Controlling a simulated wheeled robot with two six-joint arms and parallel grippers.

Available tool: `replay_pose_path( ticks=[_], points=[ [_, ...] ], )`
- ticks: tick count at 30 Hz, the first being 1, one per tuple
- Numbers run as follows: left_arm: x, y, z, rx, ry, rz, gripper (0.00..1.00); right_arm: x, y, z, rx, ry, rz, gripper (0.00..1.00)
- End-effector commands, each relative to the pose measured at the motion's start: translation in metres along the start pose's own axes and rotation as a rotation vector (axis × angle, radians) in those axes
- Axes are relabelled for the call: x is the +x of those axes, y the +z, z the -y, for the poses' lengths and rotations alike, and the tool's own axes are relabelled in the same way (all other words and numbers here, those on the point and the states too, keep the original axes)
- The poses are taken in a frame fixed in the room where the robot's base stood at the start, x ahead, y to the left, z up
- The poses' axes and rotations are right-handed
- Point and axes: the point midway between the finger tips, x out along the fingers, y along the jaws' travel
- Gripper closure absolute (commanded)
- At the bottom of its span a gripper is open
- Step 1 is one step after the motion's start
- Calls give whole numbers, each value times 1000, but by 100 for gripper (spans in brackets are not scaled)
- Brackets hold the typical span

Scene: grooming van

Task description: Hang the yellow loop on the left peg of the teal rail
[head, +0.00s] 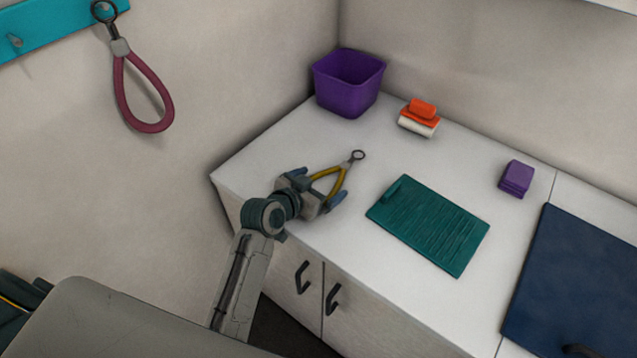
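The yellow loop (341,186) lies over the white counter, its small dark ring (358,155) pointing away from me. My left gripper (323,184) is over the counter near its left front edge. Its fingers are spread wide, with the yellow strap between them; part of the strap is hidden by the gripper. I cannot tell whether the fingers touch it. The teal rail (62,22) is on the wall at the upper left, cut by the frame edge. One bare peg (15,41) shows on it. A maroon loop (148,97) hangs at its right end. My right gripper is not visible.
Cabinet doors (375,318) with dark handles are below. The wall below the rail is clear.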

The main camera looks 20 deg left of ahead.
Motion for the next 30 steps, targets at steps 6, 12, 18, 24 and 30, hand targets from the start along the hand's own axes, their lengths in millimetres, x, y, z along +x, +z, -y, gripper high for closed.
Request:
replay_pose_path(
  ticks=[6,12,18,24,30],
  points=[
    [0,0,0,0,-1,-2,0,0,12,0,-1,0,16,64],
    [-6,5,1,2,-2,-3,0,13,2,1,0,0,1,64],
    [-46,10,4,7,-1,-3,0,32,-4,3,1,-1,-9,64],
    [-86,7,4,4,0,-3,0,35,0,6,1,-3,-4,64],
    [-104,6,4,2,0,-3,0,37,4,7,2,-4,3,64]
  ],
)
